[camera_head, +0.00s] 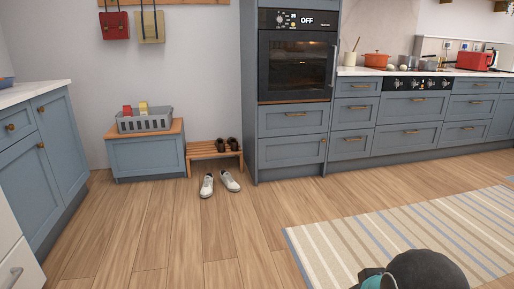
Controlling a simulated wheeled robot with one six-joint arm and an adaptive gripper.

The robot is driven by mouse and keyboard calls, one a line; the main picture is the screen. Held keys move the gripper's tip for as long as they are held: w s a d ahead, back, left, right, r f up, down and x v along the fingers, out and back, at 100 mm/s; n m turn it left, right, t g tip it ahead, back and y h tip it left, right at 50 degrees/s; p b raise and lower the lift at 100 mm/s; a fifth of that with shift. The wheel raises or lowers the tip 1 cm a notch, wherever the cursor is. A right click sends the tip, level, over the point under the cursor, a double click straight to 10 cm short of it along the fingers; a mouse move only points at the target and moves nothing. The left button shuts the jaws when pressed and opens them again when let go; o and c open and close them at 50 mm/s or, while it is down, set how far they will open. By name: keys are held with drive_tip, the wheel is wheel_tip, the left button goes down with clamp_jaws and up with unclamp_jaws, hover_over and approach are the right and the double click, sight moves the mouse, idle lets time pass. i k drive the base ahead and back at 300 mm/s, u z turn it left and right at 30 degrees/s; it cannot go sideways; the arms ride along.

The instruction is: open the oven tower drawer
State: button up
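The oven tower (249,90) stands in the middle of the view, a tall blue-grey cabinet with a black built-in oven (297,66). Below the oven is a drawer (280,124) with a horizontal brass bar handle (296,114); its front looks flush and shut. Under it is another shut panel (290,152) with a small pull near its upper right corner. My gripper is not in view. A dark rounded part with a teal piece at the bottom right looks like part of my arm; no fingers show.
White shoes (218,184) lie on the floor before a small wooden bench (214,151), left of the tower. A blue chest (148,158) carries a grey basket (145,122). A striped rug (400,237) lies right. Wood floor before the tower is clear.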

sight(281, 120)
drive_tip(key=u, duration=0.7)
drive_tip(key=i, duration=1.85)
drive_tip(key=z, duration=0.35)
drive_tip(key=i, duration=1.55)
drive_tip(key=z, duration=1.45)
drive_tip(key=i, duration=0.4)
drive_tip(key=z, duration=0.15)
